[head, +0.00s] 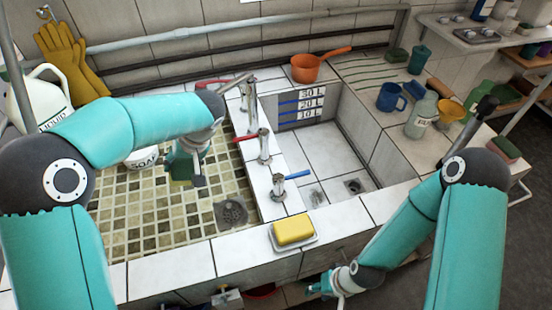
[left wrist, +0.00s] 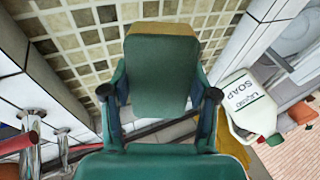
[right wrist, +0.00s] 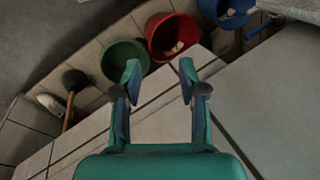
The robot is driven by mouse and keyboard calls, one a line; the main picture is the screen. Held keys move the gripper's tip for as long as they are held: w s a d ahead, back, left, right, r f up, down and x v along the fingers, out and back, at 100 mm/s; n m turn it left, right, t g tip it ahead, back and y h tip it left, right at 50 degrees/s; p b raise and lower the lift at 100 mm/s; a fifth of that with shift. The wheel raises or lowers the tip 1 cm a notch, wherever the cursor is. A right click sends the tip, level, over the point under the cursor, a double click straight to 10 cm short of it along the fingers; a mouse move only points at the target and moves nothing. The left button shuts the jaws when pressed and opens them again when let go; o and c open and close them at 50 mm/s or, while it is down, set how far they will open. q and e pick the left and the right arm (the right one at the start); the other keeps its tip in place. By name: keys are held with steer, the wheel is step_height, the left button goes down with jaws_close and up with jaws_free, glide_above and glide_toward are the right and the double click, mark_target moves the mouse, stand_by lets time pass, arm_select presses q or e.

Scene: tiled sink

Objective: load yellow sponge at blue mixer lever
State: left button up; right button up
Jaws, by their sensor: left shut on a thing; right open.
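A yellow sponge (head: 293,230) lies in a white dish (head: 279,246) on the tiled front rim. The mixer with the blue lever (head: 297,175) stands just behind it on the divider between the basins. My left gripper (head: 188,165) is over the left, mosaic-tiled basin, shut on a green sponge with a yellow layer (head: 181,182). In the left wrist view this green sponge (left wrist: 160,72) fills the space between the fingers, its yellow edge at the top. My right gripper (head: 328,286) is open and empty, low in front of the rim; its spread fingers show in the right wrist view (right wrist: 160,80).
Two mixers with red levers (head: 262,146) stand farther back on the divider. The right basin (head: 325,150) looks empty. A blue mug (head: 391,97) and bottles crowd the right counter. Red (right wrist: 172,38) and green (right wrist: 124,62) buckets stand below my right gripper.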

steer(key=shift+w+d+r+n, duration=0.1)
steer(key=shift+r+n, duration=0.2)
steer(key=shift+r, duration=0.1)
steer(key=shift+c, duration=1.3)
step_height(320, 180, up, 3)
steer(key=shift+d+f+n+g, duration=0.1)
steer(key=shift+n+g, duration=0.6)
steer(key=shift+n, duration=0.3)
jaws_close()
step_height(320, 180, up, 30)
steer(key=n+t+h, duration=0.2)
steer(key=t+h, duration=0.1)
steer(key=t, duration=0.2)
glide_above(292, 177)
steer(key=w+d, duration=0.2)
steer(key=w, duration=0.1)
steer(key=f, duration=0.9)
steer(key=shift+s+a+f, duration=0.1)
steer(key=shift+s+f, duration=0.1)
steer(key=shift+f, duration=0.05)
